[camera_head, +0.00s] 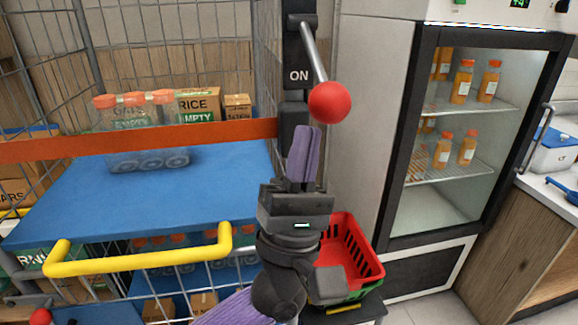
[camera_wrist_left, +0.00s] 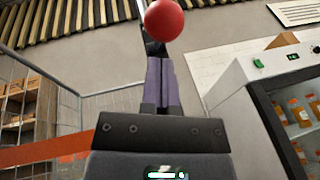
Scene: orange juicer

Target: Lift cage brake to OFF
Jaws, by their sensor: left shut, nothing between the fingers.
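The cage brake is a grey metal lever with a red ball knob (camera_head: 329,102) on a dark upright plate (camera_head: 298,60) marked "ON". The lever slants down to the right from its pivot at the top of the plate. My left gripper (camera_head: 308,130) points up with its purple fingers shut and empty. Its fingertips are just below and left of the knob in the head view. In the left wrist view the knob (camera_wrist_left: 164,20) is beyond the fingertips (camera_wrist_left: 160,62); I cannot tell if they touch. My right gripper is not in view.
The wire cage has a blue shelf (camera_head: 190,205) with bottles and cartons, an orange bar (camera_head: 150,140) and a yellow handle (camera_head: 140,263). A red basket (camera_head: 352,250) stands right of my left arm. A glass-door fridge (camera_head: 480,130) with juice bottles is at the right.

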